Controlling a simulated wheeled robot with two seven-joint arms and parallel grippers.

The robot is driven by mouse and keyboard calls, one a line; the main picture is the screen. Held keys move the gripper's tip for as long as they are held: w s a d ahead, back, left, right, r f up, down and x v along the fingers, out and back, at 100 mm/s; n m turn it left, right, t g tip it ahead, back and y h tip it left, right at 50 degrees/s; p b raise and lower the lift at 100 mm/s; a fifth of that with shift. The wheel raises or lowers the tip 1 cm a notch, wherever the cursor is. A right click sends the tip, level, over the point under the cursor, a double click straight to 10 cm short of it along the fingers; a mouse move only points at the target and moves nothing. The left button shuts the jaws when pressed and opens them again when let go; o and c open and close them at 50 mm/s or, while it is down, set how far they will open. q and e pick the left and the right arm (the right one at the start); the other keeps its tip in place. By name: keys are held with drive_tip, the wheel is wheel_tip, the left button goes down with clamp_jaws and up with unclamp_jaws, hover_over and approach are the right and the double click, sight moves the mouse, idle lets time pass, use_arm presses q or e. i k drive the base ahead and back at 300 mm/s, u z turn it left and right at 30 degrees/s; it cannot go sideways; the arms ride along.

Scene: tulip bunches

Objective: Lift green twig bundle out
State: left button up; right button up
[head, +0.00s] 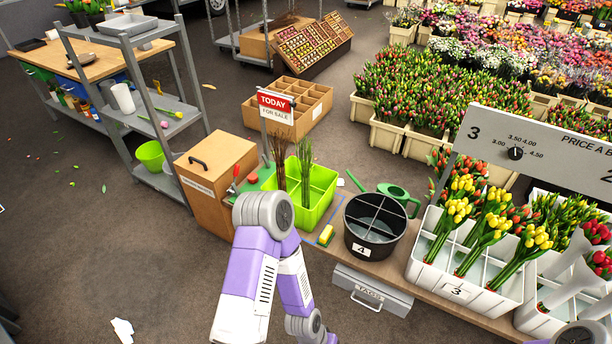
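The green twig bundle (305,163) stands upright in a compartment of the bright green divided crate (323,212). A brown twig bundle (280,158) stands to its left in the same crate. My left arm rises from the bottom, bends at an elbow in front of the crate and folds back down. It hides part of the crate's near left side. My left gripper is out of the picture. A round joint of my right arm shows at the bottom right corner; I cannot make out its gripper.
Right of the crate stand a black divided bucket (375,247) marked 4, a green watering can (395,194) and a white crate (460,285) of yellow tulips. A yellow item (326,236) lies between crate and bucket. A TODAY sign (275,108) stands behind; a brown box (215,182) is left.

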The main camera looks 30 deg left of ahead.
sight(305, 176)
drive_tip(key=k, duration=0.6)
drive_tip(key=u, duration=0.35)
drive_tip(key=i, duration=1.5)
drive_tip(key=z, duration=0.2)
